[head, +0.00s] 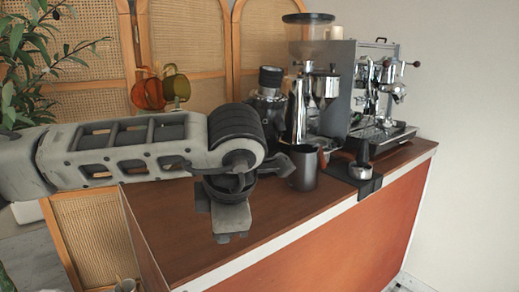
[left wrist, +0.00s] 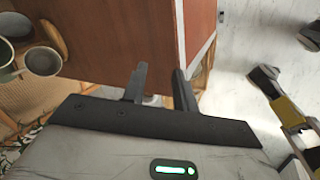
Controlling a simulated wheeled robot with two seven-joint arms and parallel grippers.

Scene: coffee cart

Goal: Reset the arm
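My left arm comes in from the left in the head view and reaches across the near left part of the wooden counter (head: 300,215). Its gripper (head: 228,236) hangs low in front of the counter top, seen partly from behind. In the left wrist view my left gripper (left wrist: 158,86) shows two dark fingers apart with nothing between them. The reddish counter side (left wrist: 150,30) is behind the fingers. My right gripper is not clearly seen in either view.
A metal pitcher (head: 304,170) stands just right of my left wrist. Behind are a grinder (head: 308,35) and an espresso machine (head: 375,85). A portafilter (head: 361,171) rests by a black mat (head: 370,187). The counter's front right is clear. A plant (head: 25,60) stands left.

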